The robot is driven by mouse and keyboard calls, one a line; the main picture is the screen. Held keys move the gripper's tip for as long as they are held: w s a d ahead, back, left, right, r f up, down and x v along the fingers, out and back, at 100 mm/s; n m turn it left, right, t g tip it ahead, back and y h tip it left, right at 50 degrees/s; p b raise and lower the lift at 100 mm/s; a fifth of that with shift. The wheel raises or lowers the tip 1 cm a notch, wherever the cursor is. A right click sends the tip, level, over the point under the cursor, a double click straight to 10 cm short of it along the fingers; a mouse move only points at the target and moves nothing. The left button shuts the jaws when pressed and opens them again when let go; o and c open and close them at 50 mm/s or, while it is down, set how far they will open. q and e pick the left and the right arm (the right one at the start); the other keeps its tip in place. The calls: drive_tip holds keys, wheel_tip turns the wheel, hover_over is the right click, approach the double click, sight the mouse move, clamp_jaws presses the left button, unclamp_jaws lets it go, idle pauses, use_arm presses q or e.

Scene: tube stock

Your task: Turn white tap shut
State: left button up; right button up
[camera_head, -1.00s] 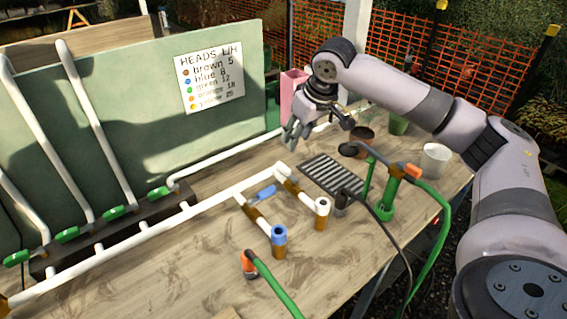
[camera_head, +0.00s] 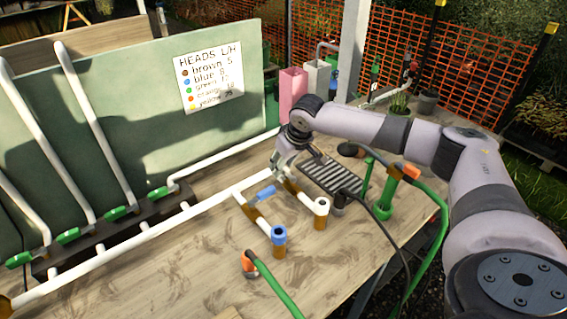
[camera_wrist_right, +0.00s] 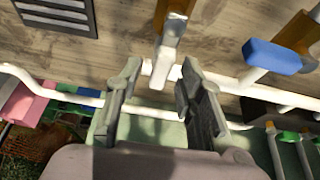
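The white tap (camera_wrist_right: 170,42) has a pale lever on a brass-coloured valve body, seen in the right wrist view. My right gripper (camera_wrist_right: 160,70) is open, with one finger on each side of the lever's near end. I cannot tell whether either finger touches it. In the head view my right gripper (camera_head: 281,168) is over the far end of the white-capped branch and hides most of the lever. The brass valve body (camera_head: 291,187) shows just below it. My left gripper is not in view.
The blue tap (camera_head: 265,192) stands close to the left, on the branch with the blue-ringed outlet (camera_head: 279,236). The white outlet (camera_head: 321,206) is nearer me. A slatted grey tray (camera_head: 332,175) lies right of the gripper. A white pipe (camera_head: 150,232) runs along the bench.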

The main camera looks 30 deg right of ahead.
clamp_jaws()
idle(0.3)
idle(0.5)
